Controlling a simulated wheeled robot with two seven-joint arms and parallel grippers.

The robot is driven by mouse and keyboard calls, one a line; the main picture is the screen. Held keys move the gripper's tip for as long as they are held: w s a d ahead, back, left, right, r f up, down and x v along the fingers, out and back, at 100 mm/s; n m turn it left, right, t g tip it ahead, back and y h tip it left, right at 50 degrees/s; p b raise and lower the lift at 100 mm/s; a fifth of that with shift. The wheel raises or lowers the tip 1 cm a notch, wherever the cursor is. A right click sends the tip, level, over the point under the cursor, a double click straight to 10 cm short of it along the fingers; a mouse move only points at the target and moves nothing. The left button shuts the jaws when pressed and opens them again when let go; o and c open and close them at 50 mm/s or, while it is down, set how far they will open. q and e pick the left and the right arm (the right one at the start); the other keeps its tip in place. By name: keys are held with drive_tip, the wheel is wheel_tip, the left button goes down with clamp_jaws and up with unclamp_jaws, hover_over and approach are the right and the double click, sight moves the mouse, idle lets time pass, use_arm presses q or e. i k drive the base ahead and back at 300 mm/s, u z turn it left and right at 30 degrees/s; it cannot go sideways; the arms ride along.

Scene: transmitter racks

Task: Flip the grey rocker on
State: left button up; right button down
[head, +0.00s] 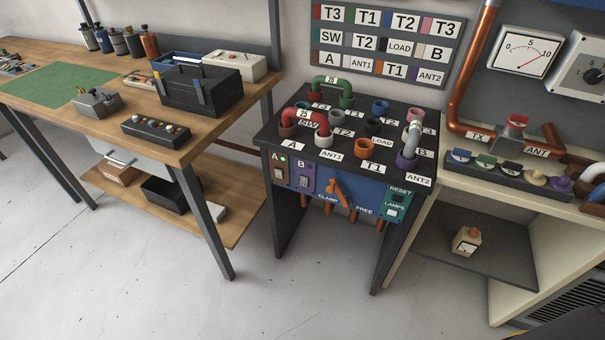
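The black patch stand (345,115) is in the middle of the head view, with a control panel on its front. A brown plate marked A (281,170) has a small lit green lamp and a small switch on it. A purple plate marked B (303,179) beside it has a small greyish switch. The switches are too small to tell their positions, and I cannot tell which is the grey rocker. A small grey box (98,103) with a raised part on top sits on the wooden bench to the left. Neither of my grippers is in view.
An orange clamp lever (338,190) and a teal RESET/LAMPS plate (396,201) are right of the switches. Coloured pipe bends stand on the stand's top. The wooden bench (190,130) is left, a cream shelf unit (500,190) right. The floor in front is clear.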

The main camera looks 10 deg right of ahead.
sight(304, 180)
drive_tip(key=z, duration=1.95)
drive_tip(key=i, duration=0.6)
drive_tip(key=u, duration=0.65)
